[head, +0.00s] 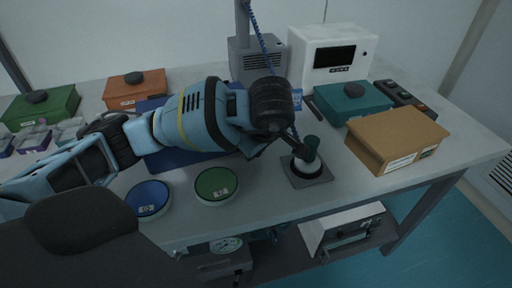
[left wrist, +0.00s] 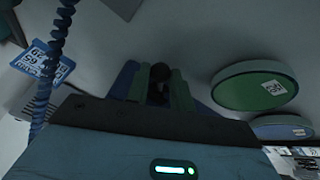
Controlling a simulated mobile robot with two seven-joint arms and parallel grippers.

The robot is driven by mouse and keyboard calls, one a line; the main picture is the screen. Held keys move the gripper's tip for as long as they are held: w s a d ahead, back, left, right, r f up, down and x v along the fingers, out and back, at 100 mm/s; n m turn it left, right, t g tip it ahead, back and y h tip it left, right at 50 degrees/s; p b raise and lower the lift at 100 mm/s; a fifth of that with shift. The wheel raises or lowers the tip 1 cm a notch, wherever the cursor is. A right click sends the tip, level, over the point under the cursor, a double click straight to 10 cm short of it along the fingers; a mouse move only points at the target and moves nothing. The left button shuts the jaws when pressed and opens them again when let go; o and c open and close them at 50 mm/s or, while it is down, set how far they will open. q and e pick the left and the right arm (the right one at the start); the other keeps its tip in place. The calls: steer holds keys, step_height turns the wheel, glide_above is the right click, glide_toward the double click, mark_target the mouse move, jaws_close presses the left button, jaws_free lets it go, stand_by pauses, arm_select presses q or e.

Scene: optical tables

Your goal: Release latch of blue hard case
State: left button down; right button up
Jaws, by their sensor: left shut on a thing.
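A blue hard case (head: 182,160) lies on the table, mostly hidden behind my left arm; only parts of its blue surface show. I cannot make out its latch. My left gripper (head: 297,149) reaches across to the right of the case, at a small stand (head: 308,181) with a grey square base, a white body and a dark green top. In the left wrist view, the fingers (left wrist: 157,88) are closed around a dark rounded thing (left wrist: 160,72). Whether that thing belongs to the stand is unclear. My right gripper is not in view.
A green disc (head: 216,184) and a blue disc (head: 148,198) lie at the front edge. An orange-brown box (head: 397,138) stands right, a teal case (head: 353,102) behind it. A blue coiled cord (head: 262,38) hangs at the back. Bare table shows right of the green disc.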

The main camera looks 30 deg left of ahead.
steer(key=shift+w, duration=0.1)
arm_select(q)
steer(key=c, duration=1.2)
jaws_free()
steer(key=p+v, duration=0.2)
steer(key=v, duration=0.5)
steer(key=shift+d+r, duration=0.2)
steer(key=shift+r, duration=0.15)
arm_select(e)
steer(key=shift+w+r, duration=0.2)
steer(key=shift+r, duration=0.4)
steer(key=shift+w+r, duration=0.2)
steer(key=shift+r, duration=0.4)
